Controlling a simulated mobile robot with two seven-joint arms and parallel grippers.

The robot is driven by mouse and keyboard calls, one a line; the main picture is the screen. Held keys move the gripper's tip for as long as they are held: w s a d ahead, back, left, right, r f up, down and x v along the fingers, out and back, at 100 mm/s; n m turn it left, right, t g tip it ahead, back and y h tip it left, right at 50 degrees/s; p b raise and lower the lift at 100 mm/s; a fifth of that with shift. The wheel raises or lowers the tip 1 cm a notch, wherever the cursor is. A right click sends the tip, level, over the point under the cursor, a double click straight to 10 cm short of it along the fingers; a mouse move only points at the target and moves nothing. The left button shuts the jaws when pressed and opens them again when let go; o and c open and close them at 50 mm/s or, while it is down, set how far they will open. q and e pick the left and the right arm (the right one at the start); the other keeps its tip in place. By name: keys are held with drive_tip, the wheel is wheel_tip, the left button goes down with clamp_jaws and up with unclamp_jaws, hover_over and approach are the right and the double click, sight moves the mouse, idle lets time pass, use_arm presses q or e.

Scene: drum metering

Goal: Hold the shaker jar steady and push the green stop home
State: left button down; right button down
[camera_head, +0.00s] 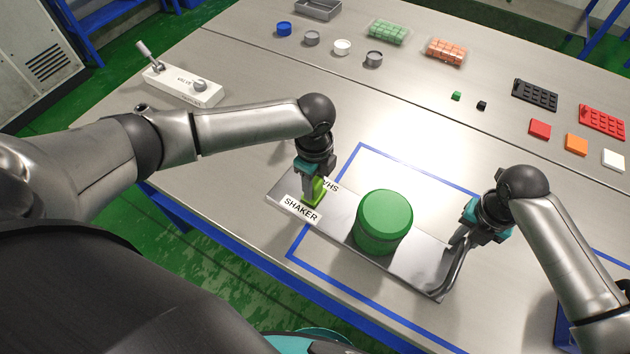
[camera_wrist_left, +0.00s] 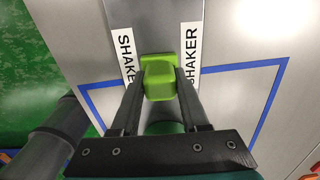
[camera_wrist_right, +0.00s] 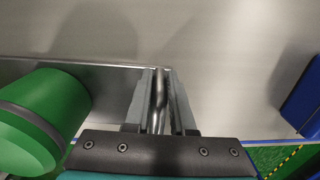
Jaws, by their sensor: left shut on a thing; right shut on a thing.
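The shaker is a flat grey metal plate (camera_head: 345,205) with white SHAKER labels. A green jar with a green lid (camera_head: 386,220) stands upright on it, right of its middle; it also shows in the right wrist view (camera_wrist_right: 40,115). The light green stop (camera_wrist_left: 158,78) sits at the plate's left end, between the labels; it shows below my left gripper (camera_head: 314,183). My left gripper is shut on the stop, one finger on each side. My right gripper (camera_head: 463,232) is shut on the bent metal handle (camera_wrist_right: 159,95) at the plate's right end. Its fingertips are partly hidden in the head view.
A blue outline (camera_head: 420,176) on the table surrounds part of the shaker. A white valve block (camera_head: 183,86) stands at the left. Several small cups, green and orange packs, coloured blocks and trays lie along the back and right. The table behind the jar is clear.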

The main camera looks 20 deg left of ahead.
use_arm(q)
drive_tip(key=d, duration=0.3)
drive_tip(key=s+d, duration=0.1)
drive_tip(key=d, duration=0.3)
drive_tip(key=shift+s+d, duration=0.2)
use_arm(e)
drive_tip(key=shift+a, duration=0.15)
use_arm(q)
drive_tip(key=shift+c, duration=2)
unclamp_jaws()
drive_tip(key=shift+a, duration=0.15)
wheel_tip(320, 180, up, 12)
use_arm(e)
drive_tip(key=c, duration=0.7)
unclamp_jaws()
